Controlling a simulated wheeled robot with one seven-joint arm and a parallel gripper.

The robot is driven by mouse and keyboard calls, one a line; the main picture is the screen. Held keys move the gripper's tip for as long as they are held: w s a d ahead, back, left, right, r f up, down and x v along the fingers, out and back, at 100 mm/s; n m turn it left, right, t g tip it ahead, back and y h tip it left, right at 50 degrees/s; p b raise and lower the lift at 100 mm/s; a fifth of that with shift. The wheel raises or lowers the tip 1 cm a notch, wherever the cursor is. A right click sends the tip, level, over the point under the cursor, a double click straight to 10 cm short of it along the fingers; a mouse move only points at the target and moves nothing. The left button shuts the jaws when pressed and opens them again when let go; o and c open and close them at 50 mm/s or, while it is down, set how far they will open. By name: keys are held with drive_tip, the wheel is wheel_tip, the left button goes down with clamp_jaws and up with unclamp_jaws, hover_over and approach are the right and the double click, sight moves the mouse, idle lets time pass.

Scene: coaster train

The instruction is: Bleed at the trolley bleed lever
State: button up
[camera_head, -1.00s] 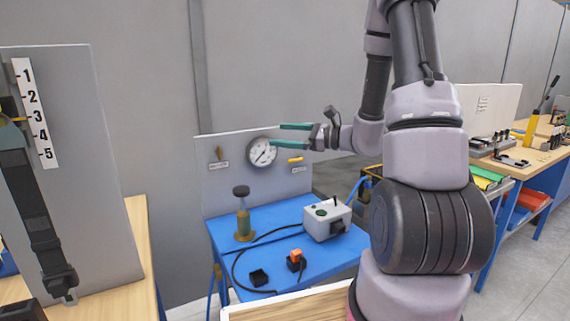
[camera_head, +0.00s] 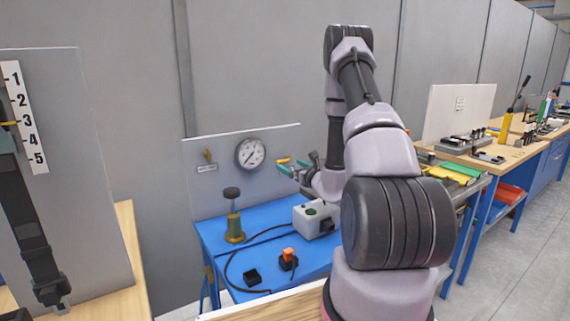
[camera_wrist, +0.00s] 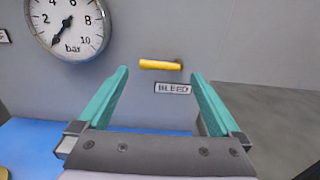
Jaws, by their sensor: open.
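The bleed lever (camera_wrist: 160,65) is a short yellow handle on the grey panel, lying nearly level above a label (camera_wrist: 173,89) that reads BLEED. In the head view the lever (camera_head: 283,160) shows right of the gauge, close to my fingertips. My gripper (camera_wrist: 158,75) is open, with its two green fingers pointing at the panel. The lever lies between the fingertip lines in the wrist view, and nothing is held. Whether the fingers reach around it I cannot tell.
A second small lever (camera_head: 208,156) sits left of the gauge.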

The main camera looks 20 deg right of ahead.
sight(284, 161)
drive_tip(key=shift+w+a, duration=0.2)
drive_tip(key=shift+w, duration=0.85)
drive_tip(key=shift+w+a, duration=0.2)
drive_tip(key=shift+w, duration=0.85)
drive_tip(key=c, duration=1)
